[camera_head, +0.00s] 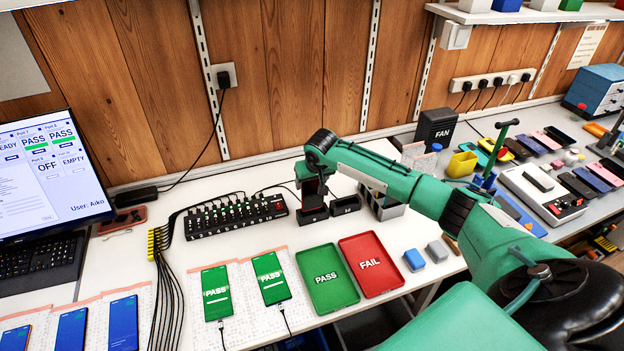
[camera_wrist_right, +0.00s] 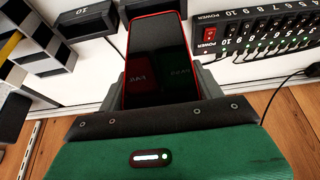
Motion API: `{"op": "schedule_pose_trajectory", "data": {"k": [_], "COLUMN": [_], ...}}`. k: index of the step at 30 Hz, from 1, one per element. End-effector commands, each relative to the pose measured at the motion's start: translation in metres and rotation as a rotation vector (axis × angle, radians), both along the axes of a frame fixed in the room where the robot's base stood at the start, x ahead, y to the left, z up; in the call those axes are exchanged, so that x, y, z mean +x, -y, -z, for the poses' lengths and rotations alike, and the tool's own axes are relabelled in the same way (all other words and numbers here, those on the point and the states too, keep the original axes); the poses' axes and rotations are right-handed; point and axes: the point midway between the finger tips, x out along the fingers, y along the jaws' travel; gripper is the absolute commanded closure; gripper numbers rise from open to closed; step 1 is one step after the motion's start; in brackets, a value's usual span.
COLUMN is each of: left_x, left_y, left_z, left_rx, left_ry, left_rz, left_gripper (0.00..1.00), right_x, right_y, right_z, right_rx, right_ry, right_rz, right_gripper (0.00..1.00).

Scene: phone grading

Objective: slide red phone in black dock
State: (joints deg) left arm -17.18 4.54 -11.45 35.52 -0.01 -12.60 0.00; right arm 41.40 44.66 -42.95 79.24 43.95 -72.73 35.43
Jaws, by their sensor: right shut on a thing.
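The red phone (camera_wrist_right: 156,62) fills the middle of the right wrist view, its dark screen facing the camera and a thin red rim around it. My right gripper (camera_head: 312,196) is shut on it, with a dark finger along each side. In the head view the gripper points down directly above a black dock (camera_head: 313,216). The gripper hides most of the phone there, and I cannot tell whether its lower end is inside the dock. A second black dock (camera_head: 346,205) stands just to the right; a dock marked 10 (camera_wrist_right: 84,22) shows in the wrist view. My left gripper is not in view.
A black powered hub (camera_head: 236,217) with cables stands left of the docks. A green PASS tray (camera_head: 327,298) and a red FAIL tray (camera_head: 371,284) lie in front. Grey-and-black slotted holders (camera_head: 384,208) stand close on the right. Phones on white mats lie at front left.

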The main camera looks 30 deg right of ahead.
Motion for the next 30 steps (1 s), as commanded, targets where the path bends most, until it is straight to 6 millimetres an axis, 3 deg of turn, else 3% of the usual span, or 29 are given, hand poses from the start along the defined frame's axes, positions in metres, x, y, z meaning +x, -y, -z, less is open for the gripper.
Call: {"op": "schedule_pose_trajectory", "data": {"k": [18, 30], "left_x": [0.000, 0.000], "left_y": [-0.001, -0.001], "left_z": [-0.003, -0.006], "left_rx": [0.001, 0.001], "left_ry": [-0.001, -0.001], "left_rz": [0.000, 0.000], "left_gripper": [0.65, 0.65], "right_x": [0.000, 0.001], "right_y": [0.000, 0.000], "right_z": [0.001, 0.011], "right_rx": [0.000, 0.001], "right_ry": [0.001, 0.002], "right_rz": [0.000, 0.001], "right_gripper": [0.61, 0.61]}}
